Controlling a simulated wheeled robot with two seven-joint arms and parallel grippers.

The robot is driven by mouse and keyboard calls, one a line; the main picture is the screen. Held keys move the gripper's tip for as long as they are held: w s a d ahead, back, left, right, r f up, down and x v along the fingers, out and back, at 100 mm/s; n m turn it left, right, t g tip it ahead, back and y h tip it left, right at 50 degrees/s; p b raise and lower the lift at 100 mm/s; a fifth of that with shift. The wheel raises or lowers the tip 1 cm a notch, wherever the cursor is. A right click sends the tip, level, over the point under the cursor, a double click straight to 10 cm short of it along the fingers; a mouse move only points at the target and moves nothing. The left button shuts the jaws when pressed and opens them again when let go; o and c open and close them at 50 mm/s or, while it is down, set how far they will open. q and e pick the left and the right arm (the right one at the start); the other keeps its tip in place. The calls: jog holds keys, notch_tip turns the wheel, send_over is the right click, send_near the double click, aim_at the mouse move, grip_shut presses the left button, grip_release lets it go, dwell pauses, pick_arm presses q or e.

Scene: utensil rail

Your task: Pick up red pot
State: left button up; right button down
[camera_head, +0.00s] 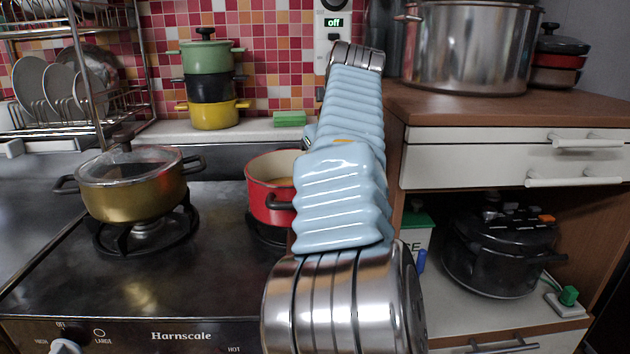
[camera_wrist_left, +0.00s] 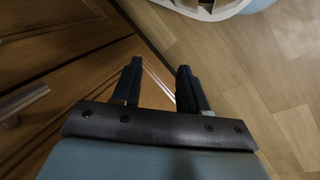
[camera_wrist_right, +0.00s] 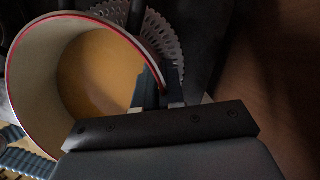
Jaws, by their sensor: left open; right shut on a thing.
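The red pot (camera_head: 262,196) sits at the right burner of the stove in the head view, partly hidden by my right arm. In the right wrist view the pot (camera_wrist_right: 28,85) shows its pale inside, red rim and an orange-brown content or bottom. My right gripper (camera_wrist_right: 158,92) is shut on the pot's rim or wall at its right side, one finger inside and one outside. The head view hides this gripper behind the arm. My left gripper (camera_wrist_left: 157,85) is open and empty in the left wrist view, above wooden floor beside cabinet fronts.
A gold pot with a glass lid (camera_head: 132,185) stands on the left burner. Stacked green, black and yellow pots (camera_head: 211,85) and a green sponge (camera_head: 289,119) are behind. A wooden counter (camera_head: 480,108) with a large steel pot (camera_head: 468,45) is at right.

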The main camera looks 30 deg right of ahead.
jog(key=shift+r, duration=0.3)
notch_tip(320, 180, up, 2)
jog(key=shift+d+r, duration=0.1)
jog(key=s+a+r, duration=0.4)
jog(key=s+r, duration=0.6)
jog(key=s, duration=0.3)
jog(key=w+d+f, duration=0.3)
jog(key=w, duration=0.5)
jog(key=w+d+f, duration=0.2)
jog(key=w+f, duration=0.1)
jog(key=w, duration=0.4)
jog(key=shift+d+f, duration=0.1)
jog(key=shift+f, duration=3.25)
jog(key=shift+f, duration=0.15)
jog(key=c, duration=1.2)
grip_release()
jog(key=shift+o, duration=0.2)
